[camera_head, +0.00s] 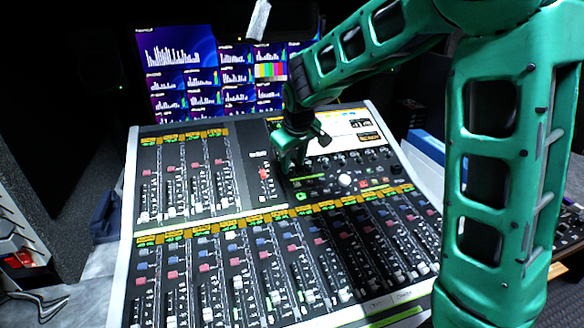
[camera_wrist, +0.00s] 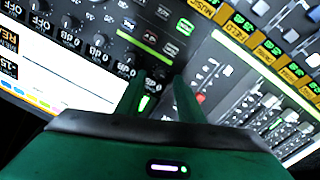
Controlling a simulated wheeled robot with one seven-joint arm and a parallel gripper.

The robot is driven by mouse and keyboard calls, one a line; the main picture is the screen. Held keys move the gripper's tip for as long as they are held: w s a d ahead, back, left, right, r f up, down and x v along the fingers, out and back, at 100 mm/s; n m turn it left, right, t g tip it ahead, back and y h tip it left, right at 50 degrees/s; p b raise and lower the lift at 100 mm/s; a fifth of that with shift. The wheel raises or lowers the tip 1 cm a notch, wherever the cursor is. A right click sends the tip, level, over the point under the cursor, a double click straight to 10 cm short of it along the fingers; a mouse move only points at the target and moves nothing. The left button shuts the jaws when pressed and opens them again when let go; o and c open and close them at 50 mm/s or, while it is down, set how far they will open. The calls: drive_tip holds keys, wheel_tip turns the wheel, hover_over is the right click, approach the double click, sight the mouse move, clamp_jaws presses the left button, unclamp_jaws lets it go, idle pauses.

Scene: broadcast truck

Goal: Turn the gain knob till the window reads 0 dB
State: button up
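The mixing console (camera_head: 245,165) fills the middle of the head view. A row of small dark knobs (camera_head: 352,158) runs below its bright screen; in the wrist view the knobs (camera_wrist: 98,52) have printed numbers beside them. I cannot tell which is the gain knob. A small dark readout window (camera_head: 362,123) sits on the screen; its value is too small to read surely. My gripper (camera_head: 290,165) points down at the panel left of the knob row. In the wrist view its two fingers (camera_wrist: 158,82) are apart, with dark panel between them; no held knob is clear.
Faders and coloured buttons (camera_head: 270,255) cover the console's lower part, with another fader bank (camera_head: 185,175) at upper left. Monitors (camera_head: 215,75) stand behind. My arm covers the right side.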

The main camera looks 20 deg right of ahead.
drive_tip(key=v, duration=0.8)
drive_tip(key=shift+w, duration=0.1)
drive_tip(key=s+d+f+m+g, duration=0.25)
drive_tip(key=s+d+m, duration=0.25)
drive_tip(key=s+d, duration=1.1)
drive_tip(key=s+d+f+m+g, duration=0.1)
drive_tip(key=s+f+m, duration=0.1)
drive_tip(key=s, duration=0.8)
drive_tip(key=s+d+f+m+g, duration=0.1)
drive_tip(key=s+f+m, duration=0.1)
drive_tip(key=s, duration=0.9)
drive_tip(key=shift+d+m+y, duration=0.4)
drive_tip(key=shift+m, duration=0.4)
